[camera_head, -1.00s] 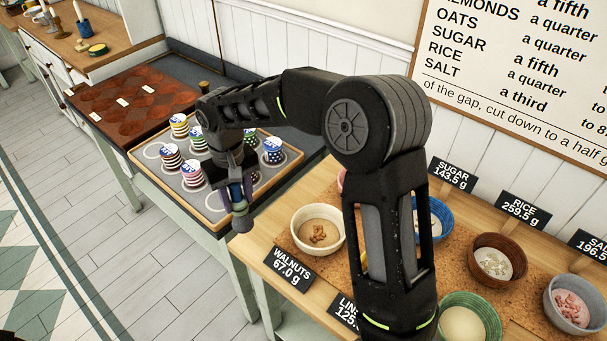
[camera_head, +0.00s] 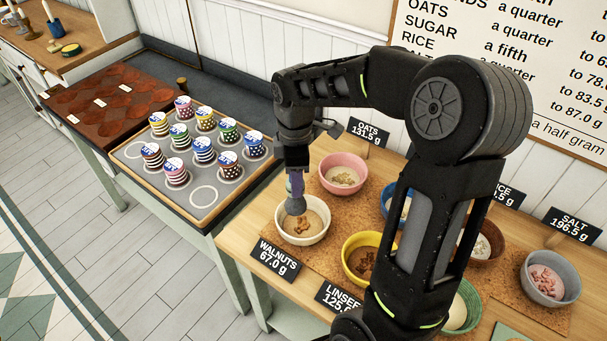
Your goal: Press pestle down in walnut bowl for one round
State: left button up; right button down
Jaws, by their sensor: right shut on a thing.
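The walnut bowl (camera_head: 283,238) is cream-coloured and stands on the cork mat behind the card reading "WALNUTS 67.0 g". Brown walnut pieces (camera_head: 305,228) lie in it. My right gripper (camera_head: 297,178) points down over the bowl's back left part and is shut on the pestle. The pestle (camera_head: 295,205) is grey with a rounded lower end, and hangs upright at the bowl's left inner side. I cannot tell whether its end touches the bowl or the walnuts. My left gripper is not in view.
A pink bowl (camera_head: 343,161) stands behind the walnut bowl, a yellow bowl (camera_head: 348,265) to its right. Blue, brown, green and grey bowls stand farther right, partly behind my arm. A tray (camera_head: 128,159) of patterned cups is at left.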

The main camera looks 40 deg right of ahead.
aim_at(303, 199)
jog(key=shift+s+d+r+n, duration=0.2)
jog(key=shift+s+d+n, duration=0.4)
jog(key=shift+s+n, duration=0.1)
jog(key=shift+w, duration=0.1)
jog(key=shift+f, duration=0.15)
notch_tip(303, 199, down, 6)
jog(key=b, duration=0.5)
jog(key=shift+f, duration=0.15)
jog(key=shift+f+b, duration=0.45)
dwell(0.3)
jog(key=shift+a+f, duration=0.1)
jog(key=shift+f, duration=0.05)
dwell(1.3)
